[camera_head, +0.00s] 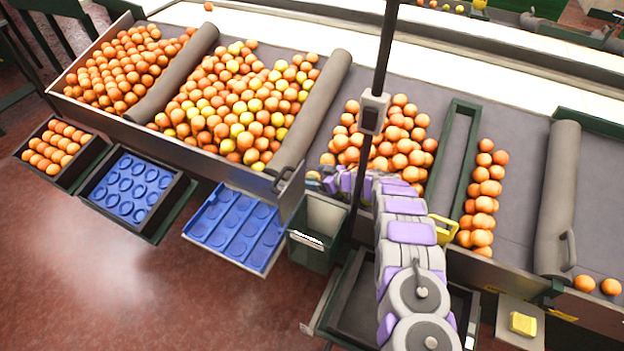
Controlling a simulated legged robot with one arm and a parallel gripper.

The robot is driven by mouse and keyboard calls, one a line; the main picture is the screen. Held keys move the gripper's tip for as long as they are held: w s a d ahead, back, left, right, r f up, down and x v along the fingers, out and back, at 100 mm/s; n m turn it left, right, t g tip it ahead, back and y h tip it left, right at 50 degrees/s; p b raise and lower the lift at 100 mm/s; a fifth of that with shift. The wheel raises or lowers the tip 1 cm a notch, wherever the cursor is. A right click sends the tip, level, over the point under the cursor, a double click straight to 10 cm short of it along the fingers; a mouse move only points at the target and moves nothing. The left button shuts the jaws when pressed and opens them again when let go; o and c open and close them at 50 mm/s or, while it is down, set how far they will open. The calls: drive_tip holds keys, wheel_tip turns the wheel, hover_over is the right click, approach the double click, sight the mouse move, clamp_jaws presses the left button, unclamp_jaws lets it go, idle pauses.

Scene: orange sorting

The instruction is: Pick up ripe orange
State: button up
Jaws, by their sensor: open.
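My arm reaches up from the bottom right toward a pile of ripe oranges (399,121) on the grey sorting table. My gripper (318,178) is at the near left edge of this pile, small and partly hidden by my own arm. It is open, and I see no orange held in it. More ripe oranges (125,68) fill the far left bay. The middle bay holds oranges mixed with yellow fruit (240,105). A narrow row of oranges (482,200) lies right of a green frame.
Grey padded dividers (318,105) separate the bays. A dark upright post (385,50) stands before the pile. Blue trays (237,228) with empty hollows, a tray of oranges (58,147) and a green bin (318,235) line the front. Bare table (525,185) shows at right.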

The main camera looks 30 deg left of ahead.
drive_tip(key=shift+d, duration=0.2)
drive_tip(key=shift+c, duration=1)
drive_tip(key=shift+a, duration=0.15)
drive_tip(key=c, duration=1)
